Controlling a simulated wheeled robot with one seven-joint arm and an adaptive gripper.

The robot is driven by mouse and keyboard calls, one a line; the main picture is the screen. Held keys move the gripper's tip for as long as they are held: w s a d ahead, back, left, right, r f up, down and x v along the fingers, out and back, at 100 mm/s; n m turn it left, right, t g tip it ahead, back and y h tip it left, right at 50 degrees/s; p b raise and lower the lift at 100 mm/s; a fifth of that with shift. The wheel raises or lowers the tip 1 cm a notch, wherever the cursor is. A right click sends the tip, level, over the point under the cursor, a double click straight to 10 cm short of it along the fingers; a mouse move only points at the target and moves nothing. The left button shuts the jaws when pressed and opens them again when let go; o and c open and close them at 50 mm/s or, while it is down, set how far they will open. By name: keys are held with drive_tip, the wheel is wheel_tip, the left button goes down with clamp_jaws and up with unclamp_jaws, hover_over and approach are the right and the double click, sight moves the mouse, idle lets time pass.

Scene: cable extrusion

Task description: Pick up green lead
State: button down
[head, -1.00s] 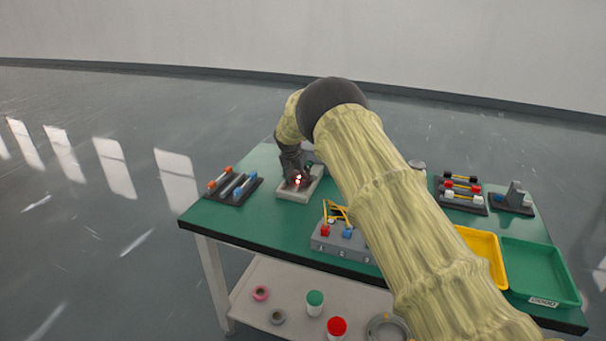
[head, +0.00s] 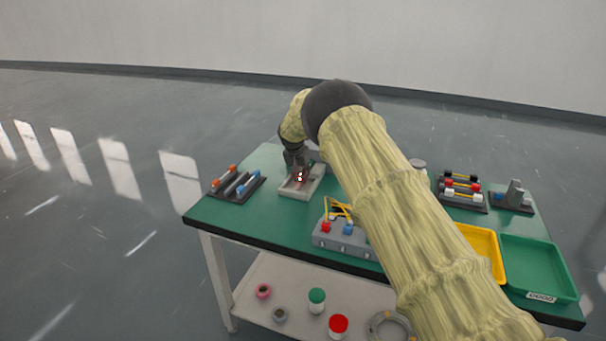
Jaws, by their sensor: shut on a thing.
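My gripper (head: 299,176) is at the light grey tray (head: 315,185) on the far left part of the green table, pointing down over it. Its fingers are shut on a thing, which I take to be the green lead. The lead is small and mostly hidden by the gripper and my arm, so its outline cannot be made out. Small red and white spots show at the fingertips. I cannot tell whether the held thing touches the tray.
A dark rack (head: 238,186) with orange and blue parts stands left of the tray. A grey block (head: 342,238) with red and blue ends stands in front. A yellow tray (head: 484,247) and green tray (head: 540,268) lie at right. My arm crosses the table's middle.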

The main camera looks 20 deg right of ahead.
drive_tip(key=shift+v, duration=0.8)
drive_tip(key=s+a+r, duration=0.3)
drive_tip(key=s+a, duration=0.2)
drive_tip(key=s, duration=0.1)
drive_tip(key=s+a+r, duration=0.3)
drive_tip(key=s+a, duration=0.1)
drive_tip(key=s, duration=0.3)
drive_tip(key=shift+s+a+r+b, duration=0.3)
drive_tip(key=shift+a+b, duration=0.05)
idle(0.3)
wheel_tip(320, 180, up, 8)
drive_tip(key=p, duration=0.5)
idle(0.6)
